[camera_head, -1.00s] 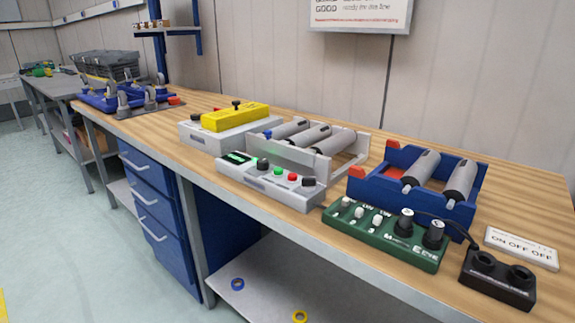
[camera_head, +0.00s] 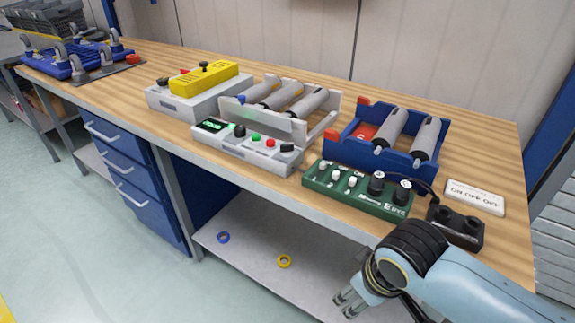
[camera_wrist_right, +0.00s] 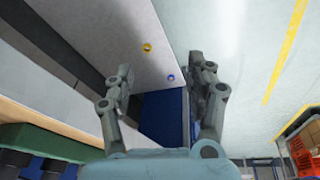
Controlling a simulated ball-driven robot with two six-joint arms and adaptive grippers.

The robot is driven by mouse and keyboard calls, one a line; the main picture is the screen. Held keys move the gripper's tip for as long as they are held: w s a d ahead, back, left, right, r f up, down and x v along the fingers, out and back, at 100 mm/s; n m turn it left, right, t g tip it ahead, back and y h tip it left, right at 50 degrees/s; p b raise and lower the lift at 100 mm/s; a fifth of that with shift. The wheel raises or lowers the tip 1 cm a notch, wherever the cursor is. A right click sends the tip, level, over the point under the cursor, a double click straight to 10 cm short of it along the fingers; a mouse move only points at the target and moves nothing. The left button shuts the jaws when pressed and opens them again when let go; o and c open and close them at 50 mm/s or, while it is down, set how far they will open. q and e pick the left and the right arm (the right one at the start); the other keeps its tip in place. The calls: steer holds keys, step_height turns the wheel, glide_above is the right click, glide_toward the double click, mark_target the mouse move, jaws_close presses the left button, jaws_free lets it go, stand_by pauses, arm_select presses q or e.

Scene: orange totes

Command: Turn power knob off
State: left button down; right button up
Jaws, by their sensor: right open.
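A grey control box (camera_head: 245,148) stands at the bench's front edge with a green lit display, a black knob (camera_head: 239,130), green and red buttons, and another black knob (camera_head: 288,148) at its right end. A green box (camera_head: 350,207) to its right has small white knobs and two large black knobs (camera_head: 376,183). I cannot tell which knob is the power knob. My right gripper (camera_head: 349,302) is open and empty, in front of the bench and below its top. In the right wrist view its fingers (camera_wrist_right: 163,82) are apart with nothing between. My left gripper is out of view.
A blue roller cradle (camera_head: 345,150) stands behind the green box. A black two-socket box (camera_head: 455,227) and a white label plate (camera_head: 474,197) lie to the right. A yellow-topped grey unit (camera_head: 185,104) stands left. A lower shelf (camera_head: 255,250) holds two small rings.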

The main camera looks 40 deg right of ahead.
step_height(320, 180, up, 9)
steer(key=w+p, duration=0.2)
steer(key=w, duration=0.1)
step_height(320, 180, up, 12)
steer(key=m+t+p, duration=0.1)
steer(key=m+p, duration=0.1)
steer(key=m, duration=0.3)
glide_above(288, 145)
steer(key=s+a, duration=0.2)
steer(key=s, duration=0.1)
steer(key=shift+h, duration=0.4)
steer(key=b+x, duration=0.1)
steer(key=x, duration=0.8)
steer(key=shift+d+f, duration=0.2)
steer(key=shift+f, duration=0.15)
steer(key=c, duration=1.1)
